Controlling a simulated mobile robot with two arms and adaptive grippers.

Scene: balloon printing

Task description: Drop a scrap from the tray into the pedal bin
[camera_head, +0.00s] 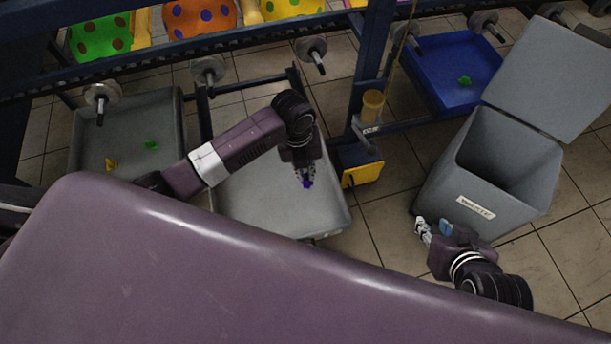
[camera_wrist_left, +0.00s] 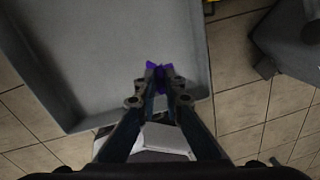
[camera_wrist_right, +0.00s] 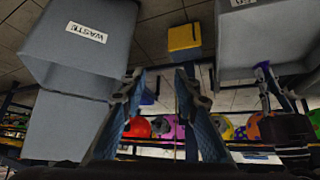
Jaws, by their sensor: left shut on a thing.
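A small purple scrap (camera_wrist_left: 154,68) is pinched between the tips of my left gripper (camera_wrist_left: 160,85). In the head view my left gripper (camera_head: 305,178) and the scrap (camera_head: 307,185) are over the middle grey tray (camera_head: 255,215); the exact height above its floor is hard to tell. The grey pedal bin (camera_head: 465,195), labelled waste, stands at the right with its lid (camera_head: 560,80) raised and its mouth open. My right gripper (camera_head: 424,230) is beside the bin's lower front. In the right wrist view its fingers (camera_wrist_right: 158,85) are apart with nothing between them.
Another grey tray (camera_head: 85,150) at the left holds a green scrap (camera_head: 151,145) and a yellow scrap (camera_head: 112,164). A blue tray (camera_head: 440,65) holds a green scrap (camera_head: 464,80). A post with a yellow box (camera_head: 362,174) stands between the middle tray and the bin.

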